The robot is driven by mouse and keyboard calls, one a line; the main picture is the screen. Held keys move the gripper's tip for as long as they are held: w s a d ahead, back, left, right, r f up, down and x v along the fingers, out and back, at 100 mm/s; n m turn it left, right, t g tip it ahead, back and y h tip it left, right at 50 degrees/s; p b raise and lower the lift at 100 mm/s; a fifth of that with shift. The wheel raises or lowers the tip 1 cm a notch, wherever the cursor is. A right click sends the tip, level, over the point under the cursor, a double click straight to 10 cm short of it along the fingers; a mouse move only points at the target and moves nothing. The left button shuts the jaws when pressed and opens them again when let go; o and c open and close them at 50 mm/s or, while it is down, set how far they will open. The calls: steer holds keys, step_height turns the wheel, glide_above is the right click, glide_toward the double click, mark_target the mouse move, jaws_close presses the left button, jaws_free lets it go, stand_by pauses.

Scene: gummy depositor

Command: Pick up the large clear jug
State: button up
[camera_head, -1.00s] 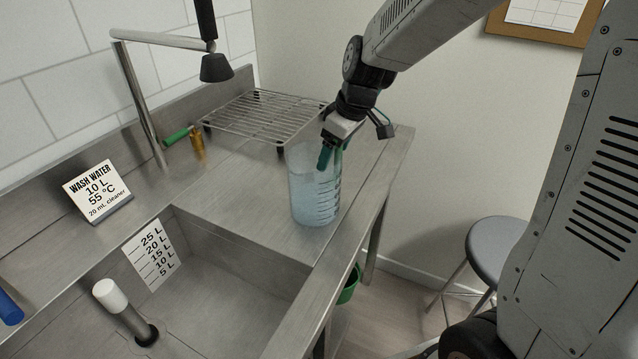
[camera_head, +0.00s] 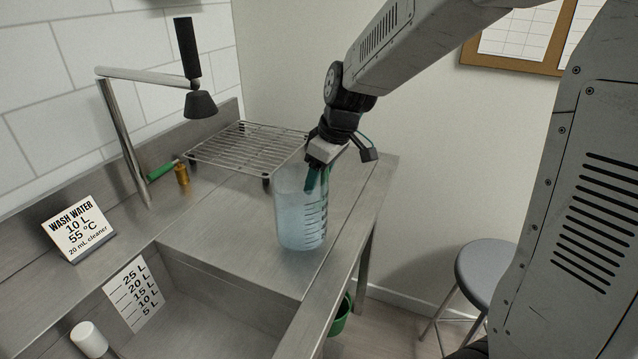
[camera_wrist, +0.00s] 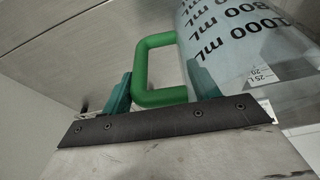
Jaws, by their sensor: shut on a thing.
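The large clear jug (camera_head: 296,222) has dark volume marks and pale blue contents. It stands upright at the right end of the steel counter (camera_head: 215,235). I cannot tell whether its base touches the counter or is slightly above it. My gripper (camera_head: 316,182) reaches down to the jug's upper part from above. In the wrist view, the jug (camera_wrist: 245,45) shows at the upper right with its green handle (camera_wrist: 141,70). The handle lies between the two teal fingers of my gripper (camera_wrist: 160,88), which is shut on it.
A wire rack (camera_head: 245,148) stands just behind the jug. A tap arm with a black head (camera_head: 200,104) hangs over the counter. The sink (camera_head: 215,310) opens in front, with a wash water sign (camera_head: 78,232) at left. A stool (camera_head: 485,262) stands at right.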

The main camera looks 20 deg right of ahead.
mark_target(306, 202)
steer(key=shift+s+a+r, duration=0.15)
steer(key=shift+s+r, duration=0.4)
steer(key=shift+r, duration=0.35)
steer(key=s+a+r, duration=0.1)
steer(key=s+a, duration=0.3)
steer(key=s, duration=1)
steer(key=shift+a+r, duration=0.15)
steer(key=shift+s, duration=0.1)
